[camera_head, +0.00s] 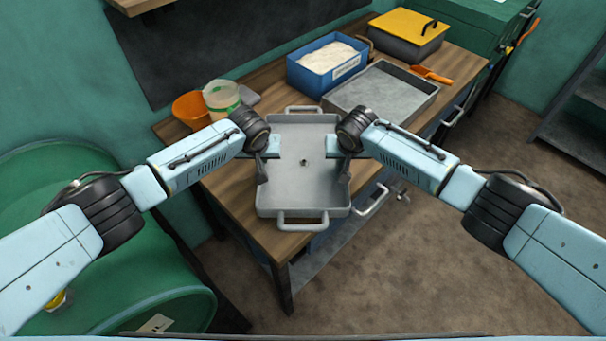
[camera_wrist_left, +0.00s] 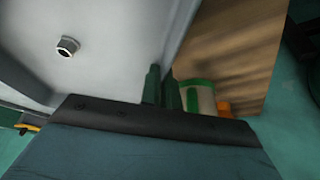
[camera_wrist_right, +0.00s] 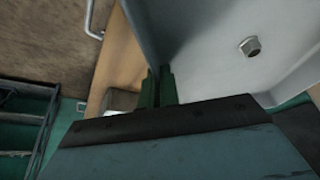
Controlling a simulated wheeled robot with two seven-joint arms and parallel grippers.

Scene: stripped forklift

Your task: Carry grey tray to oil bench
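The grey tray (camera_head: 300,195) has a loop handle at each end and a small nut (camera_head: 304,161) on its floor. It is over the near part of the wooden bench (camera_head: 225,195); I cannot tell whether it touches the top. My left gripper (camera_head: 262,172) is at its left side wall, with the fingers (camera_wrist_left: 162,88) closed around the wall in the left wrist view. My right gripper (camera_head: 346,170) is at its right side wall, with the fingers (camera_wrist_right: 157,87) closed around the wall in the right wrist view.
Behind the tray are an orange bowl (camera_head: 189,109), a greenish tub (camera_head: 221,97), a blue box of white powder (camera_head: 308,76) and a shallow grey pan (camera_head: 414,97). A yellow-lidded box (camera_head: 408,27) stands further back. A green drum (camera_head: 95,240) is at left.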

